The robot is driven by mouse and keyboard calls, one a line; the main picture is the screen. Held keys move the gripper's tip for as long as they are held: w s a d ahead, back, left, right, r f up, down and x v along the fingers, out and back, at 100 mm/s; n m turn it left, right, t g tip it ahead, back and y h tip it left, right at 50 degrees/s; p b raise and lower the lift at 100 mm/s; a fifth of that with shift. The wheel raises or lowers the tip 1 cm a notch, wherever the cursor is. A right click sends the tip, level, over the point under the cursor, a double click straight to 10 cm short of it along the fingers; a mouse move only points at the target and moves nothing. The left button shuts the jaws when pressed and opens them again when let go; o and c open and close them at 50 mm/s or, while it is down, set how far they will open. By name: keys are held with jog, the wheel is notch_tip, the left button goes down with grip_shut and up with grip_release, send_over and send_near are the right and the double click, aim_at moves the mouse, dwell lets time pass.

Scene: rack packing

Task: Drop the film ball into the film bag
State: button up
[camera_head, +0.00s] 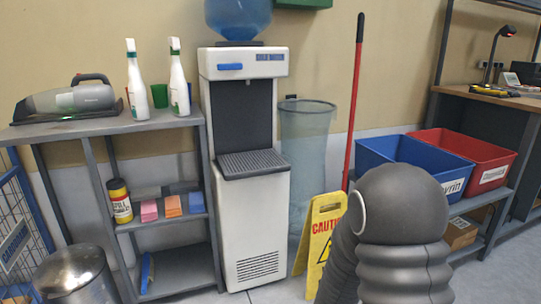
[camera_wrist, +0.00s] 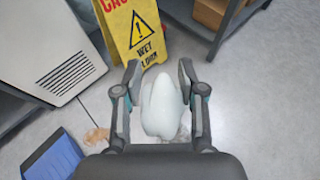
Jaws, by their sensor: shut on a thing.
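The film ball (camera_wrist: 160,108) is a whitish, smooth, rounded lump in the wrist view. My gripper (camera_wrist: 160,72) is shut on it, one finger on each side, and holds it over the grey floor. In the head view my dark arm fills the lower right, and neither the gripper nor the ball shows there. What looks like the film bag (camera_head: 307,140) is a tall translucent bluish bag with an open round top, between the water cooler and the red pole. It does not show clearly in the wrist view.
The water cooler (camera_head: 245,160) stands left of the bag. A yellow caution sign (camera_head: 320,235) stands in front of it and also shows in the wrist view (camera_wrist: 138,30). Blue (camera_head: 385,155) and red (camera_head: 470,155) crates are right. A blue dustpan (camera_wrist: 52,158) lies on the floor.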

jog(key=a+r+n+y, duration=0.1)
jog(key=a+r, duration=0.3)
jog(key=a, duration=0.1)
jog(key=shift+w+r, duration=0.15)
jog(key=shift+w, duration=0.2)
jog(key=shift+d, duration=0.1)
